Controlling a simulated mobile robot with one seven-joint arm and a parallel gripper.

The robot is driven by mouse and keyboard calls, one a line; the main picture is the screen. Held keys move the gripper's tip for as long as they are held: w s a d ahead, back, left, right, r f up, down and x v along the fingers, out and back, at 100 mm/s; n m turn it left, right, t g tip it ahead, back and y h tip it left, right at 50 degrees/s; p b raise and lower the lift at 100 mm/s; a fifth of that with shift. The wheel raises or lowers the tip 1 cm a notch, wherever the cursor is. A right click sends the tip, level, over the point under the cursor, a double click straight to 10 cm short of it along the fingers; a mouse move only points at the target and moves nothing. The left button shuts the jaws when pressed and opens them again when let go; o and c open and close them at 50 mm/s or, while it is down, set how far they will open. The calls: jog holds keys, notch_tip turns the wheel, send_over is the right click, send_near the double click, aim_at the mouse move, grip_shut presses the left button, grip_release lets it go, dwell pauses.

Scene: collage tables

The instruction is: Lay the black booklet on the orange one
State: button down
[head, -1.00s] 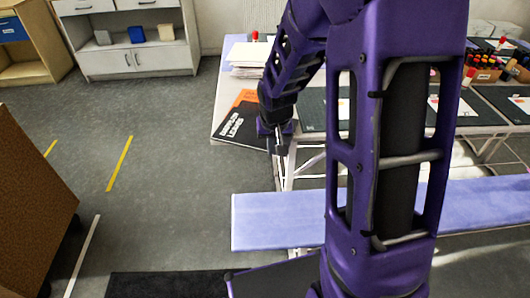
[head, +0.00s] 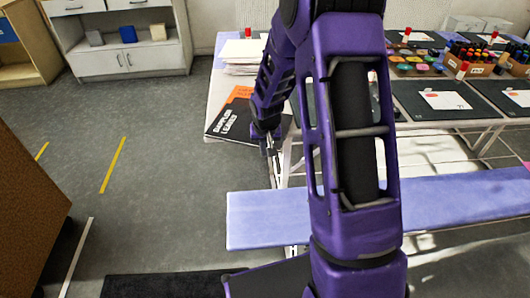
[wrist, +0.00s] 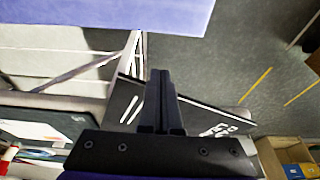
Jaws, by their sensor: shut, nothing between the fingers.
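The black booklet (head: 226,124), with white lettering, lies at the near left corner of the table. The orange booklet (head: 240,94) shows just beyond it, and the black one hides its near part. I cannot tell whether the black one rests fully on it. My gripper (head: 272,154) is at the right side of the black booklet, by the table's near edge, and holds nothing. In the wrist view my gripper (wrist: 161,76) has its fingers together, with the black booklet (wrist: 205,115) behind them. The orange booklet cannot be made out there.
A stack of white paper (head: 246,58) stands behind the booklets on the table. A lilac bench (head: 270,218) runs along the near side. Dark mats with cards (head: 445,100) and a box of markers (head: 480,65) lie to the right. Open floor is at the left.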

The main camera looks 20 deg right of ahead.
jog(key=shift+w+d, duration=0.2)
jog(key=shift+w, duration=0.85)
jog(key=shift+w+d, duration=0.25)
jog(key=shift+w, duration=0.75)
jog(key=shift+w+d, duration=0.2)
jog(key=shift+w, duration=0.85)
